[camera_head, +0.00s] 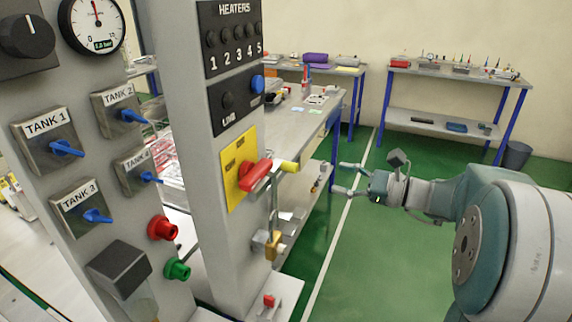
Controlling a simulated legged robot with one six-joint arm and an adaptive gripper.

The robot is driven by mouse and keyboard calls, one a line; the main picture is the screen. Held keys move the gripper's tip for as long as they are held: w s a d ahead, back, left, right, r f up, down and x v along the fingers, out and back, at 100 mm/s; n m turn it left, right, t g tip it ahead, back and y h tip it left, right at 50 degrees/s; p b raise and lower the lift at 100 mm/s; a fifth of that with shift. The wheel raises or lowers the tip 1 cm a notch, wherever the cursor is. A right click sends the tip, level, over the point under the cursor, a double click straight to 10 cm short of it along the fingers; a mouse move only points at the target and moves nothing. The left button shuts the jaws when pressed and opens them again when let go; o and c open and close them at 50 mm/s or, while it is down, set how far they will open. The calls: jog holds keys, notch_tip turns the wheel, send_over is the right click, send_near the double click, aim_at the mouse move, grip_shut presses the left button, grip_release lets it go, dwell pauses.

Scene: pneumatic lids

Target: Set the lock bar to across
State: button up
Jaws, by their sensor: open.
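On the side panel (201,120), a yellow plate (236,152) carries a red handle (256,177) with a yellow end piece (290,167) pointing right. Below it, a thin grey upright bar (274,205) runs down towards a brass-coloured block (272,245) on a grey mount. No part is labelled as the lock bar, and I cannot tell for certain which one it is. My gripper (341,178) is open and empty, its fingers pointing left towards the panel. It is to the right of the red handle, apart from it in the picture.
The left panel has blue tank levers (66,148), a gauge (93,24), and red (162,228) and green (177,268) buttons. A small red part (268,301) sits low on the side panel's base. Workbenches (455,72) stand behind; the green floor (375,260) is clear.

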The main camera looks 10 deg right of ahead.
aim_at(297, 169)
jog(key=x, duration=1.1)
jog(key=shift+s+a, duration=0.15)
jog(key=shift+a, duration=0.1)
